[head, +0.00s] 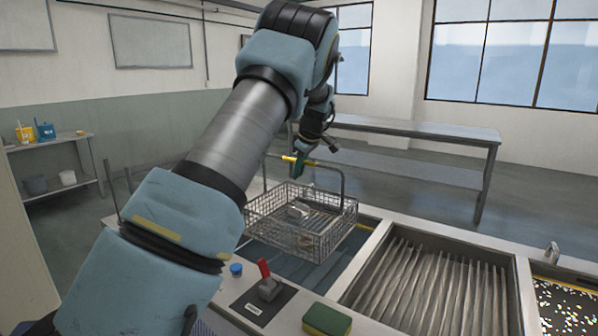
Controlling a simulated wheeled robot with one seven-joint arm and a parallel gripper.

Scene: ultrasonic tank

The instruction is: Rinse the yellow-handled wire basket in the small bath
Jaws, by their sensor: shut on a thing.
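The wire basket (335,236) hangs level from its tall wire handle with a yellow grip (291,159). A few grey metal parts show inside it. My gripper (300,166) is shut on the yellow grip from above. The basket is over the left bath (275,262), which holds dark blue liquid. The basket looks above the liquid, but how far is hard to tell. To the right are a middle bay with slanted ribbed plates (430,290) and a right bay with a speckled surface (568,315). Which one is the small bath, I cannot tell.
On the front ledge are a blue cap (236,269), a red lever switch (265,270) and a yellow-green sponge (326,320). A long bench (420,130) stands behind. A shelf (50,145) with jugs is at left.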

